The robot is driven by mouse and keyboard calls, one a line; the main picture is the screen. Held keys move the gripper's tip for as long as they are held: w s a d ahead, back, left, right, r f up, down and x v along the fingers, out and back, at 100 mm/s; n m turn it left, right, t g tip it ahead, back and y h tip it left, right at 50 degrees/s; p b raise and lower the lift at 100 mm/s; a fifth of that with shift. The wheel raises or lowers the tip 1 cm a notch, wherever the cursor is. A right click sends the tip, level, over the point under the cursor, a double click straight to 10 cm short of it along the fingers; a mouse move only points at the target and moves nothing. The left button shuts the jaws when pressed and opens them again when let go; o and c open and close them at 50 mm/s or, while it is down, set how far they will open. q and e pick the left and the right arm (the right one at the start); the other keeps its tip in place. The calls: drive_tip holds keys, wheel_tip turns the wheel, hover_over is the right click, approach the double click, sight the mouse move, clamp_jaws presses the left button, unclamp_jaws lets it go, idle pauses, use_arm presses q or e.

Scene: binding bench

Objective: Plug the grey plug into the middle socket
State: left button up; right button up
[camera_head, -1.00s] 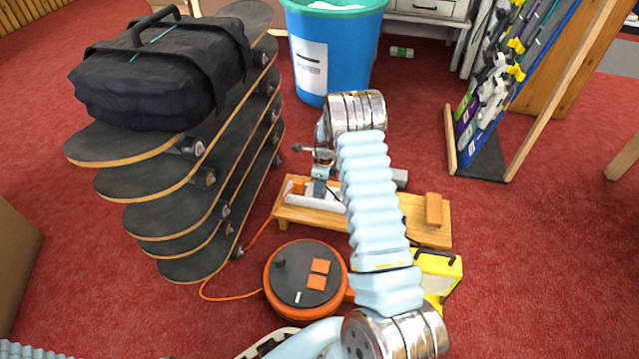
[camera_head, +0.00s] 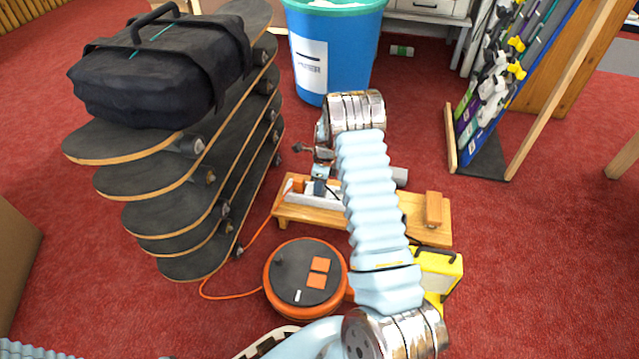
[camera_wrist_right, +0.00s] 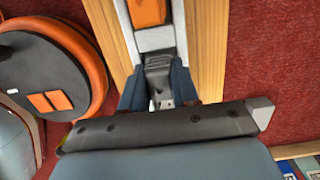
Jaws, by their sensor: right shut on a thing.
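The white socket strip (camera_head: 297,200) lies on a low wooden bench (camera_head: 347,219); its white face also shows in the right wrist view (camera_wrist_right: 154,40). An orange plug (camera_head: 298,186) sits at the strip's left part, and at the top of the wrist view (camera_wrist_right: 148,12). My right gripper (camera_head: 319,186) is over the strip, right of the orange plug. In the wrist view its dark blue fingers (camera_wrist_right: 158,92) are shut on the grey plug (camera_wrist_right: 158,75), at the white strip. I cannot tell how deep the plug sits. The middle socket is hidden. My left gripper is out of view.
An orange cable reel (camera_head: 305,278) stands in front of the bench. A yellow object (camera_head: 437,272) is partly behind my right arm. Stacked skateboards (camera_head: 190,215) with a black bag stand left. Red carpet lies around.

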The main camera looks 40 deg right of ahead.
drive_tip(key=shift+f, duration=0.45)
idle(0.4)
drive_tip(key=o, duration=1)
drive_tip(key=shift+o, duration=0.2)
wheel_tip(320, 180, up, 14)
drive_tip(key=s+d+p, duration=0.1)
drive_tip(key=p, duration=0.2)
drive_tip(key=shift+s, duration=0.15)
drive_tip(key=shift+f, duration=0.1)
